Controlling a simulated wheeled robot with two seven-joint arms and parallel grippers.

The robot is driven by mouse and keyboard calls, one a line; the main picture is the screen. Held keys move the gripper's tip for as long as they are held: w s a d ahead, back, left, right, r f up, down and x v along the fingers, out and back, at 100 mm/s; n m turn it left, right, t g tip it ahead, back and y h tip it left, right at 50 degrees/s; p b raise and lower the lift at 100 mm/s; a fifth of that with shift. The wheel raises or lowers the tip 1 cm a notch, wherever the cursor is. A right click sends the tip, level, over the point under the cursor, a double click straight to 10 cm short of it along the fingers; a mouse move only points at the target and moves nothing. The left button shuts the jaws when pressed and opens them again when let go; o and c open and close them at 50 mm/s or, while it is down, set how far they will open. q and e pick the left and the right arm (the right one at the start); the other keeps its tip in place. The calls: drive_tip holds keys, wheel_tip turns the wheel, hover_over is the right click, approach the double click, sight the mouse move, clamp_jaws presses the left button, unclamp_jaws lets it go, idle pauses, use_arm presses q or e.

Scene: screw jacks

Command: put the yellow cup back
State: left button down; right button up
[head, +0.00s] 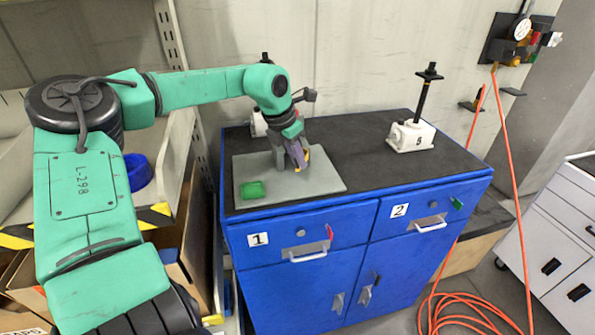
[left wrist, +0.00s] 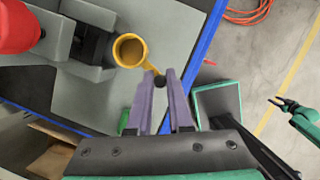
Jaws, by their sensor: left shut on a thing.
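The yellow cup (left wrist: 130,50) shows from above in the left wrist view, with its open mouth toward the camera and its handle toward my fingers. My left gripper (left wrist: 160,82) is shut on the cup at its handle side. In the head view my left gripper (head: 300,160) points down over the grey mat (head: 325,182) on the blue cabinet and hides most of the cup. Only a bit of yellow (head: 308,152) shows there. I cannot tell whether the cup touches the mat. My right gripper (left wrist: 281,104) shows small at the right of the left wrist view, its fingers apart.
A green block (head: 252,189) lies on the mat's front left. A white screw jack (head: 410,135) marked 5 stands at the cabinet's back right, and another is partly hidden behind my arm. The dark top (head: 370,165) between is clear. An orange hose (head: 470,312) lies on the floor.

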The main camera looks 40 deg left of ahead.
use_arm(q)
drive_tip(key=f, duration=0.2)
drive_tip(key=shift+s+a+f+p, duration=0.15)
drive_tip(key=shift+a+f+p, duration=0.2)
drive_tip(key=shift+f, duration=0.05)
drive_tip(key=f, duration=0.2)
drive_tip(key=shift+d+f+p, duration=0.35)
drive_tip(key=shift+f, duration=0.25)
drive_tip(key=shift+a+f+b, duration=0.1)
drive_tip(key=shift+f+b, duration=0.05)
drive_tip(key=shift+b, duration=0.15)
drive_tip(key=c, duration=0.8)
unclamp_jaws()
drive_tip(key=shift+c, duration=0.2)
use_arm(e)
drive_tip(key=shift+s+a+r, duration=0.35)
drive_tip(key=shift+a+r, duration=0.3)
drive_tip(key=shift+a, duration=0.15)
